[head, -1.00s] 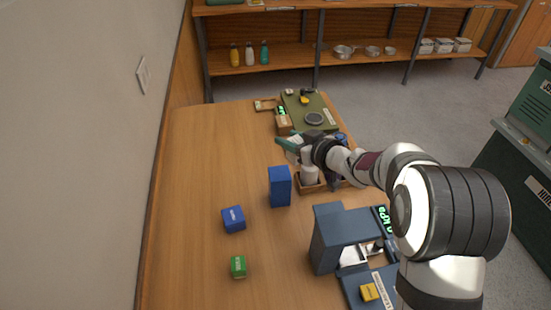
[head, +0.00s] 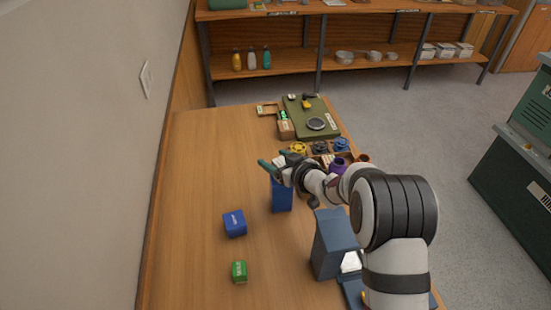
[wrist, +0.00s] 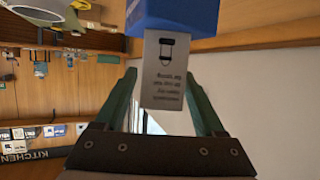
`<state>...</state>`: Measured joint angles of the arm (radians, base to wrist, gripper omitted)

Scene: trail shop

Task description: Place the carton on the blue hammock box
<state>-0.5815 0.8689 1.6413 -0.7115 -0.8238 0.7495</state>
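A tall blue carton (head: 282,197) stands upright on the wooden table, near the middle of the head view. In the wrist view the carton (wrist: 170,75) is blue with a pale grey panel bearing a dark picture and small print. My gripper (head: 271,160) is at the top of this carton, its teal fingers apart. In the wrist view my gripper (wrist: 160,78) has the pale panel between its fingers, with a gap at the left finger. A smaller blue box (head: 235,223) with a white label, likely the hammock box, lies to the left and nearer; its lettering is too small to read.
A small green box (head: 239,271) sits nearer on the table. A grey-blue device (head: 332,242) stands right of the carton. Behind are a sorting tray with coloured spools (head: 299,148) and a green mat (head: 309,117). The table's left side is clear.

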